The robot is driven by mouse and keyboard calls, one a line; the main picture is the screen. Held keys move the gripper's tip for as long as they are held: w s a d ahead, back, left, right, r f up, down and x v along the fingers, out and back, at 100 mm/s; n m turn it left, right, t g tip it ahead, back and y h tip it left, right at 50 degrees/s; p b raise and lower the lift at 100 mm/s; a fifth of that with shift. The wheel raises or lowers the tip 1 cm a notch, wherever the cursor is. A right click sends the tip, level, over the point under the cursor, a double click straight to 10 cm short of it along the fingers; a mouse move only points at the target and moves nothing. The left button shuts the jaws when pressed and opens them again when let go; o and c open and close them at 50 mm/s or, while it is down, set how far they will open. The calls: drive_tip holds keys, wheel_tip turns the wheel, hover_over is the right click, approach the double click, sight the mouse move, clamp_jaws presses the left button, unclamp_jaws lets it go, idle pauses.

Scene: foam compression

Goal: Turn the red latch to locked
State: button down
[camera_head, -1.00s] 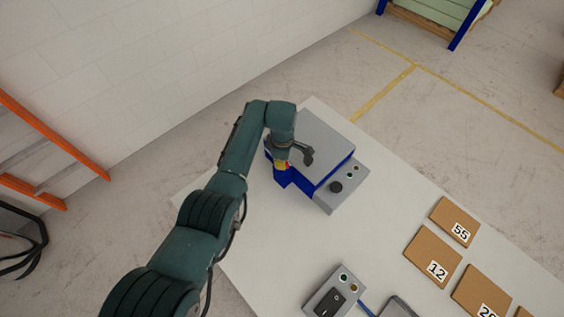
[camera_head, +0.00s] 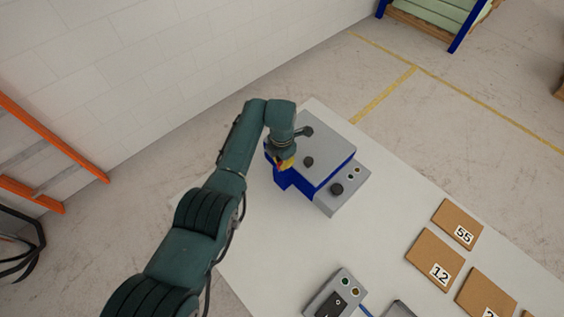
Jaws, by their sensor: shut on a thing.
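The machine is a box with a grey top (camera_head: 330,149) and blue sides, standing on the white table. The red latch (camera_head: 280,164) is at its left side, and only a small bit of red shows beside a yellow part (camera_head: 289,162). My gripper (camera_head: 284,164) points down there and is shut on the red latch. The wrist and arm hide most of the latch and the fingers, so the latch's angle cannot be told.
A black round knob (camera_head: 336,188) is on the machine's grey front panel. A dark round knob (camera_head: 308,161) is on its top. A switch box (camera_head: 335,300) and cardboard pieces with number labels (camera_head: 458,224) lie toward the front right. The white table (camera_head: 265,225) is clear in front of the machine.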

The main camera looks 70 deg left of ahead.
drive_tip(key=shift+f+n, duration=0.15)
drive_tip(key=shift+n, duration=0.45)
drive_tip(key=c, duration=1.1)
unclamp_jaws()
drive_tip(key=shift+c, duration=0.2)
drive_tip(key=shift+r, duration=0.2)
wheel_tip(320, 180, up, 12)
drive_tip(key=shift+f, duration=0.1)
